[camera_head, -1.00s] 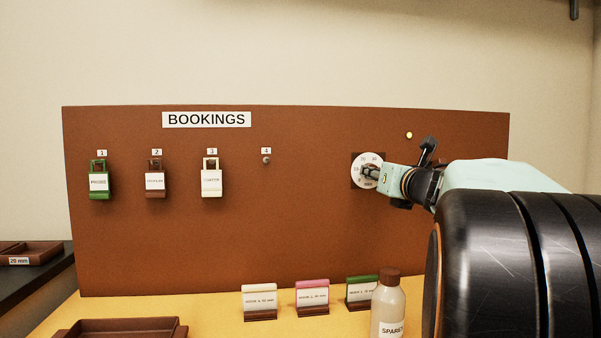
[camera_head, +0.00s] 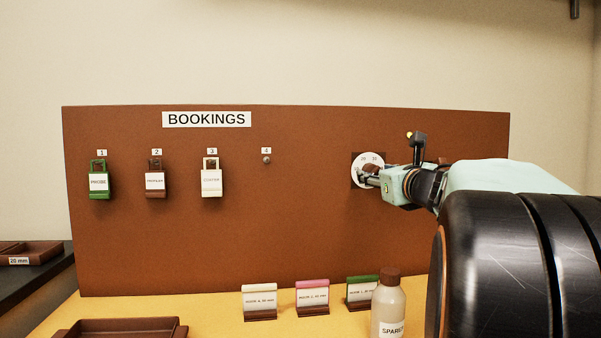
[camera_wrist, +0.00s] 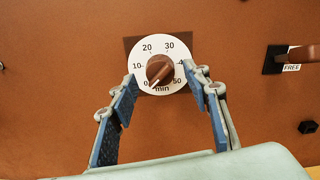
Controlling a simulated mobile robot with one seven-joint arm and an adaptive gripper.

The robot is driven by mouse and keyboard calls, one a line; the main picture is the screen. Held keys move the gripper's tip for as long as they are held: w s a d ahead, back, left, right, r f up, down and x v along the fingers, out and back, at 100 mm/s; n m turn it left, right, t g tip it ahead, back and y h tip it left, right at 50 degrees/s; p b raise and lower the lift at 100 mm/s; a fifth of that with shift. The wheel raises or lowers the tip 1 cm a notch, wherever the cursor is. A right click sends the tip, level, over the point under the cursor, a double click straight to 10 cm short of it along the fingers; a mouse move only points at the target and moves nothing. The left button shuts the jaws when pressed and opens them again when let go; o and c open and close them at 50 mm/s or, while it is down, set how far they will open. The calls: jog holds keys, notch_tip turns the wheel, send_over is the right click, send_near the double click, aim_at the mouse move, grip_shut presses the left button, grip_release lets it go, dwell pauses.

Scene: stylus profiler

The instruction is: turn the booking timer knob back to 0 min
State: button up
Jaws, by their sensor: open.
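The booking timer knob (camera_wrist: 160,70) is brown and sits at the centre of a round white dial (camera_wrist: 139,74) marked 0 to 50 and "min". In the wrist view its white pointer mark points to the lower left, close to the 0. The dial also shows in the head view (camera_head: 368,158), partly covered by my gripper. My gripper (camera_wrist: 163,80) is open, with one blue-padded finger at each side of the dial in the wrist view. The fingers appear clear of the knob. In the head view my arm reaches in from the right.
The brown BOOKINGS board (camera_head: 310,220) carries several numbered hooks, three with hanging tags. A handle marked FREE (camera_wrist: 300,54) is right of the dial. A SPARE bottle (camera_head: 388,308) and three small card stands (camera_head: 312,297) are on the yellow table below.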

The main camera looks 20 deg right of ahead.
jog(key=v, duration=0.7)
jog(key=shift+s+r, duration=0.2)
jog(key=shift+s, duration=0.05)
jog(key=shift+s, duration=0.1)
jog(key=v, duration=0.7)
jog(key=shift+s+a, duration=0.25)
jog(key=shift+s, duration=0.05)
jog(key=shift+a, duration=0.1)
